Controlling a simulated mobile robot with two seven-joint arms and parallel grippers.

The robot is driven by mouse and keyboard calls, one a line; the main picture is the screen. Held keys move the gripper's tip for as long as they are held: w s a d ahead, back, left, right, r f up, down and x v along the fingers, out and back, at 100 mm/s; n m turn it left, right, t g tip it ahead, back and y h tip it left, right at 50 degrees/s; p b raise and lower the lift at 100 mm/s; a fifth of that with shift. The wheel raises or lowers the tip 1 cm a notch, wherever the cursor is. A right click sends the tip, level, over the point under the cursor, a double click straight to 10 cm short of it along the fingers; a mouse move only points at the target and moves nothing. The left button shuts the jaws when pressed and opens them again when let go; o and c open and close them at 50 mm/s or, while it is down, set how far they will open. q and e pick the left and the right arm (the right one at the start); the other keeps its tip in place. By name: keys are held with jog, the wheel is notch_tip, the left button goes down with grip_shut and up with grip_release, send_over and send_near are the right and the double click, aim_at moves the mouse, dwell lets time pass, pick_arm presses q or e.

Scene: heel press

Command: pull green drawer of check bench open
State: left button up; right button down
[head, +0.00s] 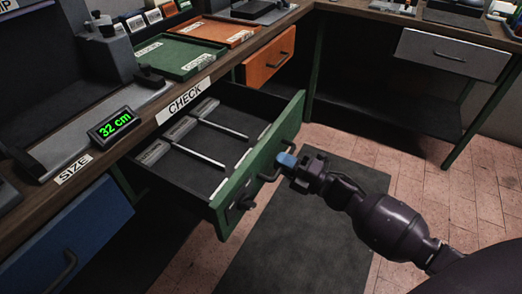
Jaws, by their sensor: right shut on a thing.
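The green drawer (226,196) of the check bench (160,119) stands pulled out from under the worktop. Its dark inside shows, with thin light dividers and labelled compartments. A dark bar handle (268,175) is on its front. My right gripper (286,160) is at the drawer front, shut on the handle, with its blue fingertips against it. The arm reaches in from the lower right. My left gripper is not in view.
A blue drawer (68,240) at the left and an orange drawer (268,60) beyond are beside the green one. A grey drawer (452,54) is at the back right. Green and orange trays lie on the worktop. A dark mat (300,235) covers part of the open floor.

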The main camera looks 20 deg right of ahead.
jog(key=r+p+v, duration=0.1)
jog(key=v, duration=0.6)
jog(key=shift+s, duration=0.25)
jog(key=shift+d+r, duration=0.1)
jog(key=shift+d, duration=0.05)
jog(key=c, duration=1.1)
grip_release()
jog(key=shift+c, duration=0.2)
jog(key=shift+d, duration=0.1)
jog(key=v, duration=1)
jog(key=shift+s+d, duration=0.2)
jog(key=shift+s, duration=0.15)
